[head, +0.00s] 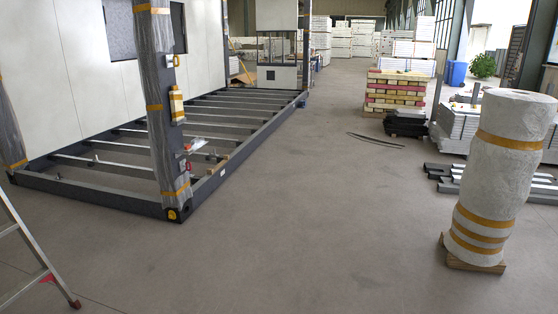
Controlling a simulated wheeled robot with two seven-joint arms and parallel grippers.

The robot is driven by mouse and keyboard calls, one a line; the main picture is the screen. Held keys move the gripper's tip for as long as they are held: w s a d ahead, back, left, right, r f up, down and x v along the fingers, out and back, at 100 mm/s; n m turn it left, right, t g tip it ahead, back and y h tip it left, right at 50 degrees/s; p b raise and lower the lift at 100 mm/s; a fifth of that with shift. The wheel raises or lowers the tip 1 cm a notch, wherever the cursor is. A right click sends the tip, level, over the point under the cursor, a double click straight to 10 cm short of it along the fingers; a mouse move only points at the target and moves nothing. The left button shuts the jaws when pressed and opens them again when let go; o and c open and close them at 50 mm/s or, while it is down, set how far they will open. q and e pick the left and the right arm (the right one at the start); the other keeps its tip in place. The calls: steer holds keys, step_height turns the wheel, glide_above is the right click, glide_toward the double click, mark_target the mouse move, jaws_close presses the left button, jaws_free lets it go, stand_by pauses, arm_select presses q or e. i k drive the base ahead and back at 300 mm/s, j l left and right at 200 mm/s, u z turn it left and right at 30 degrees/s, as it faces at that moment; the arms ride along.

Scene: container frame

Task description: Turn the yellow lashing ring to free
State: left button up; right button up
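A dark steel container frame (120,196) stands on the floor at the left, with a corner post (160,90) wrapped in clear film. A small yellow fitting (172,214) with a dark centre sits at the foot of this post. Another small yellow-edged fitting (172,61) is high on the post's right side. A yellowish block (177,105) is below it, and a small red-and-white part (187,167) is lower down. I cannot tell which is the lashing ring or how it is turned; they are too small. Neither gripper is in view.
A wrapped roll (492,180) stands on a wooden base at the right. A ladder (30,250) leans in at the lower left. Stacked boards (395,92) and black pieces (405,123) lie farther back. Thin dark strips (373,139) lie on the floor. The middle floor is clear.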

mark_target(174, 61)
steer(key=i+z, duration=0.15)
steer(key=i, duration=2.7)
steer(key=i+l, duration=0.1)
steer(key=i, duration=1.3)
steer(key=i+u, duration=0.4)
steer(key=i+l+u, duration=0.35)
steer(key=i, duration=0.25)
steer(key=i+l+u, duration=0.4)
steer(key=i+j, duration=0.05)
steer(key=i, duration=0.05)
